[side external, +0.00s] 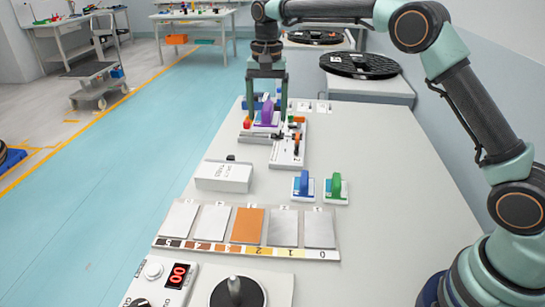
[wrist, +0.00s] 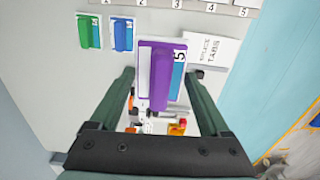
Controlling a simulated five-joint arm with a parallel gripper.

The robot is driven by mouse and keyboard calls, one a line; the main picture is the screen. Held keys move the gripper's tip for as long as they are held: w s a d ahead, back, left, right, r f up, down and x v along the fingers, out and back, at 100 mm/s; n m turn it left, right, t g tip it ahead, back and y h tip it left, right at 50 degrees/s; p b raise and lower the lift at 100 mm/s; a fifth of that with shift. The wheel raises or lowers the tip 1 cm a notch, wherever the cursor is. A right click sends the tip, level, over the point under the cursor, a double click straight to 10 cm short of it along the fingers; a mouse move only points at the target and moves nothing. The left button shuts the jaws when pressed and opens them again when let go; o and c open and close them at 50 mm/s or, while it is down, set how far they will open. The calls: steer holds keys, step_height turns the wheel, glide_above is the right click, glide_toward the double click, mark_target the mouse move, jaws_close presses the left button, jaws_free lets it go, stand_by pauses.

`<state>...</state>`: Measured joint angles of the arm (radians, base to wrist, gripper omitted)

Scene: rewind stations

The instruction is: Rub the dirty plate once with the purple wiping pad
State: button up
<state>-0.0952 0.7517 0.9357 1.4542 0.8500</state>
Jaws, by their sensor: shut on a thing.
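The purple wiping pad (side external: 267,112) has a purple handle on a white and blue base marked 5. It also shows large in the wrist view (wrist: 160,78). My gripper (side external: 266,92) is shut on it, with one finger on each side in the wrist view (wrist: 159,80). The pad is at the far part of the bench, over or beside a small fixture; its exact height is unclear. The dirty plate (side external: 247,226) is orange-brown, in the middle of a row of paler grey plates, nearer the camera and well away from my gripper.
A blue pad (side external: 303,186) and a green pad (side external: 336,188) stand between the fixture (side external: 289,145) and the plate row. A white box (side external: 223,176) sits to their left. A panel with a red display (side external: 177,275) and knob is at the front. Black reels (side external: 360,65) stand behind.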

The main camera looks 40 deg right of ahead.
steer(key=shift+s+a+f, duration=1.25)
steer(key=shift+a+f, duration=0.6)
steer(key=shift+f, duration=0.8)
steer(key=shift+s+a+f, duration=1.2)
steer(key=shift+a+f, duration=0.7)
steer(key=shift+f, duration=0.8)
steer(key=shift+s+a+f, duration=1.25)
steer(key=shift+a+f, duration=0.6)
steer(key=shift+f, duration=0.8)
steer(key=shift+s+a+f, duration=0.2)
steer(key=shift+a+f, duration=0.05)
steer(key=shift+f, duration=0.35)
steer(key=shift+s+a+f, duration=0.2)
steer(key=shift+f, duration=0.4)
steer(key=shift+s+a, duration=1.25)
steer(key=shift+s, duration=0.15)
steer(key=shift+w+d, duration=1.65)
steer(key=shift+w, duration=0.15)
steer(key=shift+s+a, duration=1.65)
steer(key=shift+s, duration=0.2)
steer(key=shift+r, duration=0.2)
step_height(320, 180, up, 8)
steer(key=shift+f, duration=0.15)
